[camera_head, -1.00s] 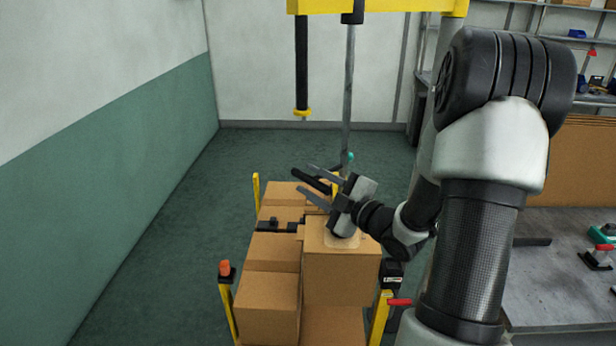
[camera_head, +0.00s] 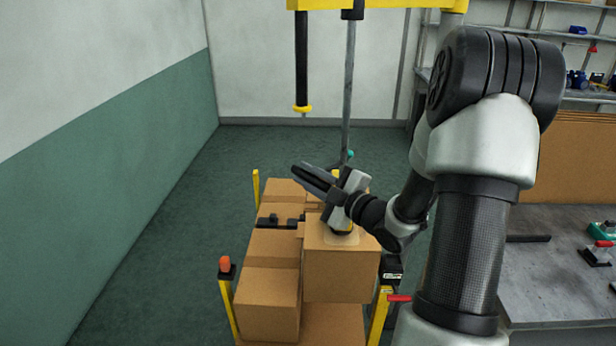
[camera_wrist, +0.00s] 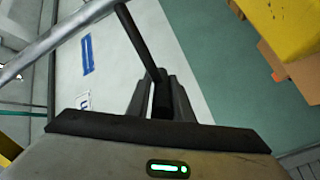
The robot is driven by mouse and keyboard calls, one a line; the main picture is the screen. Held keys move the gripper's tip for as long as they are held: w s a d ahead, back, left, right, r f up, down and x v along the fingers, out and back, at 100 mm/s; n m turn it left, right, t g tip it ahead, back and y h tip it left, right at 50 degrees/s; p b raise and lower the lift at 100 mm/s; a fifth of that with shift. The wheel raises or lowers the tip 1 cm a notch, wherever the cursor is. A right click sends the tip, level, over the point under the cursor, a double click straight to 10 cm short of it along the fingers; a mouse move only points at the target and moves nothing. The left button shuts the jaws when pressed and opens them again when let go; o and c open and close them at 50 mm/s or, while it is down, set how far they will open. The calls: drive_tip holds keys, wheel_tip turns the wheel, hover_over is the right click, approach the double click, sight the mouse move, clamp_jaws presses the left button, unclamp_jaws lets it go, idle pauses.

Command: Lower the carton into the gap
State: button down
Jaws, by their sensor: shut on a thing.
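The carton (camera_head: 340,275) is a brown box just below my gripper in the head view. It stands higher than the boxes around it, with a yellow and dark fitting (camera_head: 342,231) on its top. My gripper (camera_head: 312,178) is above the carton, its fingers pointing left. It is shut on a dark bar, which runs between the fingers in the wrist view (camera_wrist: 143,45). The gripper also shows there (camera_wrist: 161,95). The bar's link to the fitting is hidden behind the gripper. The gap under the carton is mostly hidden by the carton itself.
Several brown boxes (camera_head: 268,285) stand left of and behind the carton. Yellow posts (camera_head: 228,308) mark the load's corners, one with an orange cap (camera_head: 225,264). A yellow beam (camera_head: 385,5) and a grey pole (camera_head: 347,90) stand behind. A workbench (camera_head: 560,270) is at right.

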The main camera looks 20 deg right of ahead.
wheel_tip(320, 180, down, 5)
drive_tip(key=b, duration=0.4)
drive_tip(key=shift+f+b, duration=0.15)
drive_tip(key=shift+b, duration=0.15)
drive_tip(key=shift+r, duration=0.2)
drive_tip(key=c, duration=1.6)
unclamp_jaws()
drive_tip(key=shift+c, duration=0.2)
drive_tip(key=b+v, duration=0.1)
drive_tip(key=v, duration=1.6)
drive_tip(key=shift+s, duration=0.25)
